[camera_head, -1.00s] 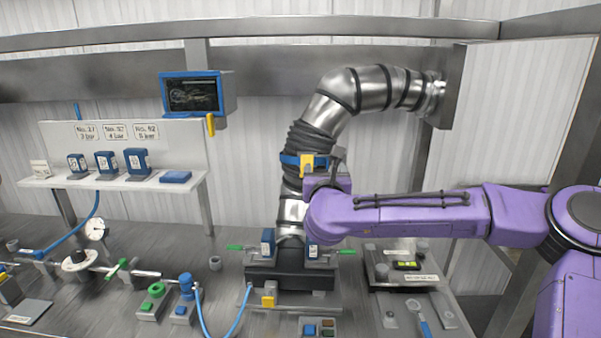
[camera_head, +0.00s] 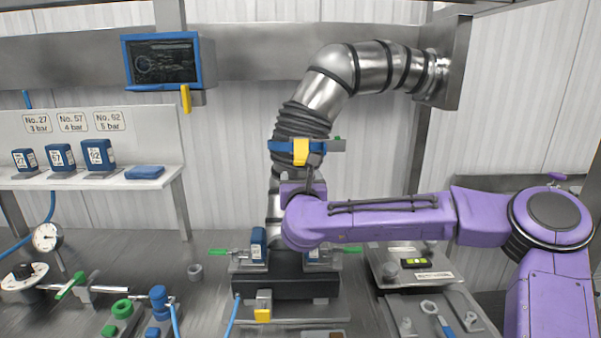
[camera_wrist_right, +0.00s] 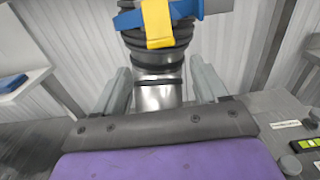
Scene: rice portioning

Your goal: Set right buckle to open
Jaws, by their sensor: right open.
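A blue collar (camera_head: 318,147) with a yellow latch (camera_head: 301,151) wraps the ribbed black section of the steel duct. A small green piece shows at the collar's right end; I cannot tell which part is the right buckle or its setting. The collar (camera_wrist_right: 128,20) and yellow latch (camera_wrist_right: 158,24) also show at the top of the right wrist view. My right gripper (camera_head: 303,186) is just below the collar, in front of the duct; its fingers are largely hidden in the head view. In the wrist view its open fingers (camera_wrist_right: 163,88) straddle the bare duct, apart from the latch. My left gripper is not in view.
Below stands a dark base (camera_head: 285,286) with blue blocks and green-handled clamps on both sides. A shelf (camera_head: 160,182) with blue boxes and a screen (camera_head: 160,62) are at left. A grey tray (camera_head: 436,310) with small parts lies at right. My purple arm crosses the right side.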

